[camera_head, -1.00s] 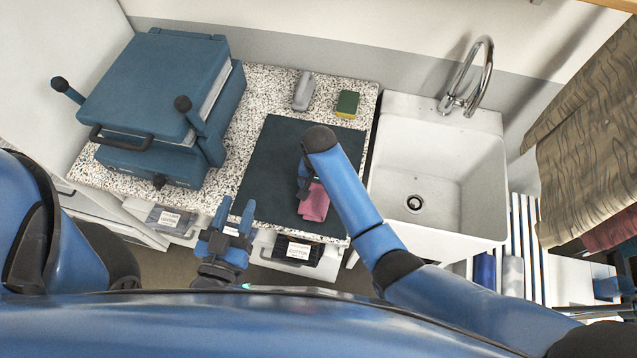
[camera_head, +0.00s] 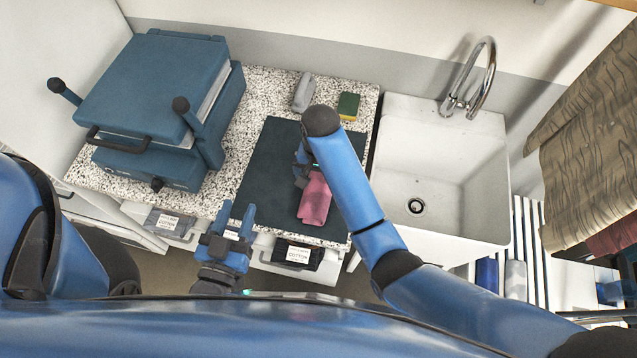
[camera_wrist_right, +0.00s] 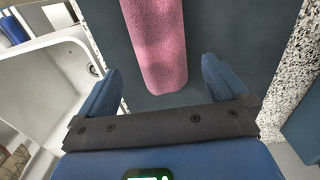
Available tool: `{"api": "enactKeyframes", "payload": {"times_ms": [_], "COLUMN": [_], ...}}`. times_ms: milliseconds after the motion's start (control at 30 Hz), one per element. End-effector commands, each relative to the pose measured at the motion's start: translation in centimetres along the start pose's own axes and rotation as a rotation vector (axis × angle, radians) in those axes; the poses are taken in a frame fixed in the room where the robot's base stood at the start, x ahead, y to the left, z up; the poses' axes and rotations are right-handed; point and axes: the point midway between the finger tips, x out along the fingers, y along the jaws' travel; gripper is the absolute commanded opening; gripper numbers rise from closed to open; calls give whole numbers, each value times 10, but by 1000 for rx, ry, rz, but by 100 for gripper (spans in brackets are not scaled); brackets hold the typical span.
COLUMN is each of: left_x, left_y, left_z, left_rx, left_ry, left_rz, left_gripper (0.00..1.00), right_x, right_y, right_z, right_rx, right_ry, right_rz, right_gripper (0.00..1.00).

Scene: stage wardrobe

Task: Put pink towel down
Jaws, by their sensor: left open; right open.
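The pink towel (camera_head: 314,202) lies on the dark mat (camera_head: 262,170) on the speckled counter. In the right wrist view the towel (camera_wrist_right: 155,40) is a long folded or rolled shape on the dark surface, its near end in front of the jaws. My right gripper (camera_wrist_right: 160,85) is open, with its two fingers apart and nothing between their tips that I can see held. In the head view my right gripper (camera_head: 301,166) is partly hidden by its own arm, at the towel's far end. My left gripper (camera_head: 234,220) is open and empty in front of the counter's edge.
A blue press (camera_head: 155,95) with handles stands at the counter's left. A grey object (camera_head: 304,92) and a green-yellow sponge (camera_head: 348,106) lie behind the mat. A white sink (camera_head: 440,165) with a tap is on the right. Labelled drawers (camera_head: 298,254) stick out below.

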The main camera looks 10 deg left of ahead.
Motion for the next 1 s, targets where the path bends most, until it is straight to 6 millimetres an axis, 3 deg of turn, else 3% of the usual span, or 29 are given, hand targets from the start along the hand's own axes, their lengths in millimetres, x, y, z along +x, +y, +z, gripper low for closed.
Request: {"api": "enactKeyframes", "payload": {"times_ms": [133,200,500,767,867,1000], "left_x": [0,0,0,0,0,0], "left_y": [0,0,0,0,0,0], "left_z": [3,-9,-22,-22,-22,-22], "left_rx": [0,0,0,0,0,0], "left_ry": [0,0,0,0,0,0], "left_rz": [0,0,0,0,0,0], "left_gripper": [43,43,43,43,43,43], "right_x": [-28,-41,-52,-50,-39,-9], "right_y": [0,0,0,2,9,33], "right_z": [-1,0,0,0,-2,-8], "right_rx": [0,0,0,1,1,3], "right_ry": [3,-1,-1,3,25,105], "right_rz": [-3,0,1,-3,-20,-76], "right_gripper": [100,100,100,100,100,100]}}
